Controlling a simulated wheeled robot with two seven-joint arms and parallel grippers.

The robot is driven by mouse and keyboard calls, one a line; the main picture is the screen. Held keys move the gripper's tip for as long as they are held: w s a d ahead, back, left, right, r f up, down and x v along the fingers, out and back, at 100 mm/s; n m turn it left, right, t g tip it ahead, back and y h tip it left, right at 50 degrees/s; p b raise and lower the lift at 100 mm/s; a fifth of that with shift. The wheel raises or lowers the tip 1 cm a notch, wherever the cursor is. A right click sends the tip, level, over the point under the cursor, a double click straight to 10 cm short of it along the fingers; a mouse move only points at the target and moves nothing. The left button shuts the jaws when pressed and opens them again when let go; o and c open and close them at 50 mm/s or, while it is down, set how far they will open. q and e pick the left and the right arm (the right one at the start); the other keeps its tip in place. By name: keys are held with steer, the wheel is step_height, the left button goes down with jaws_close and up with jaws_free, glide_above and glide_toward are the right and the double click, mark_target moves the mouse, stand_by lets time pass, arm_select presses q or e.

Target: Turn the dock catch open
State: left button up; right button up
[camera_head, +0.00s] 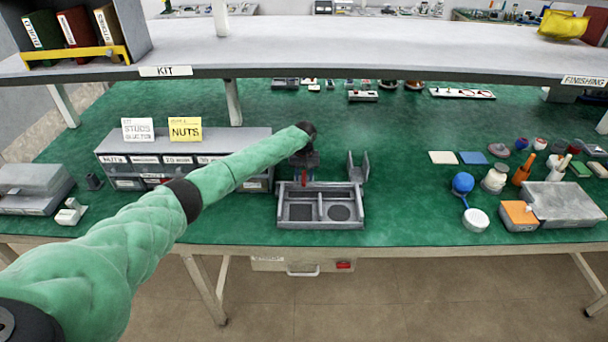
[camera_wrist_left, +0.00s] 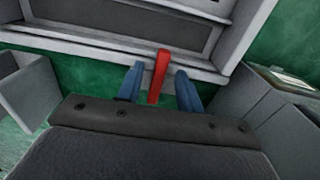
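The grey dock (camera_head: 320,225) stands near the front edge of the green bench and has two shallow compartments and raised side parts. My left gripper (camera_head: 304,179) is at its back left, pointing down. In the left wrist view the red catch (camera_wrist_left: 159,76) stands between the two blue fingers of my left gripper (camera_wrist_left: 159,88). The fingers are apart, with a narrow green gap on each side of the catch, so they look open around it. My right gripper is in neither view.
A grey drawer unit (camera_head: 141,150) stands left of the dock under my left arm. Right of the dock are a blue ball (camera_head: 463,183), a white round pot (camera_head: 476,220) and a grey box (camera_head: 565,204). A shelf (camera_head: 350,55) spans above the bench. Green mat is bare between dock and pot.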

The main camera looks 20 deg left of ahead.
arm_select(q)
steer(key=shift+f, duration=0.45)
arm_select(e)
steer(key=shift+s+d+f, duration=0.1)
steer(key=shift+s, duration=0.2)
arm_select(q)
steer(key=shift+c, duration=0.5)
jaws_close()
